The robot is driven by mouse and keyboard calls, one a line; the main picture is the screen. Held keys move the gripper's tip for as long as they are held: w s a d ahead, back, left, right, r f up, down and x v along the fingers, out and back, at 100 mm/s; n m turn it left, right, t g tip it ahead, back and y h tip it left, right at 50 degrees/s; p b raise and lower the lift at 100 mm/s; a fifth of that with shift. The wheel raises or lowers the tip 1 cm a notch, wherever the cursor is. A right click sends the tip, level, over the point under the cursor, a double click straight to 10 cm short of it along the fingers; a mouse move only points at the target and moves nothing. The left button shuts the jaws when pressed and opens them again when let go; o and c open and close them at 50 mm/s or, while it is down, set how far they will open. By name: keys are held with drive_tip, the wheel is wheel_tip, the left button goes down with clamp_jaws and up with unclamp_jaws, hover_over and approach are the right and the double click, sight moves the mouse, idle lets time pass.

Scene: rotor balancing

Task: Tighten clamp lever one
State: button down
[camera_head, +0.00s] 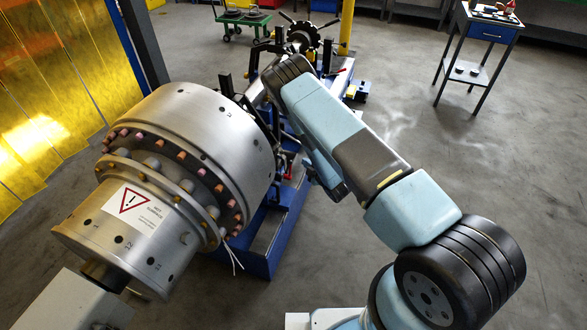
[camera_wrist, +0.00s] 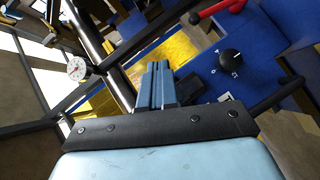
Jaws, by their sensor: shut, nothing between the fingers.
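My gripper (camera_wrist: 157,84) shows in the wrist view with its two blue fingers together and nothing between them. A red-handled lever (camera_wrist: 218,9) lies at the top of the wrist view, beyond and to the right of the fingertips and apart from them. In the head view a red lever handle (camera_head: 289,169) shows beside the large rotor, and another red-tipped lever (camera_head: 342,71) sits farther back on the blue stand. I cannot tell which of these is clamp lever one. In the head view my arm hides the gripper.
The large silver rotor (camera_head: 190,130) stands close on the left. The blue machine base (camera_head: 262,232) runs below it. A black knob (camera_wrist: 232,58) on a blue panel and a dial gauge (camera_wrist: 77,68) flank the fingers. A side table (camera_head: 484,50) stands far right; floor between is clear.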

drive_tip(key=s+f+n+y, duration=0.1)
drive_tip(key=s+f+n, duration=0.1)
drive_tip(key=s+f, duration=0.3)
drive_tip(key=shift+f+g+y, duration=0.3)
drive_tip(key=shift+f+y, duration=0.05)
drive_tip(key=shift+y, duration=0.05)
drive_tip(key=shift+a, duration=0.2)
drive_tip(key=w+d+x, duration=0.1)
drive_tip(key=d+x, duration=0.1)
drive_tip(key=x, duration=1)
drive_tip(key=shift+w+f, duration=0.45)
drive_tip(key=shift+w, duration=0.1)
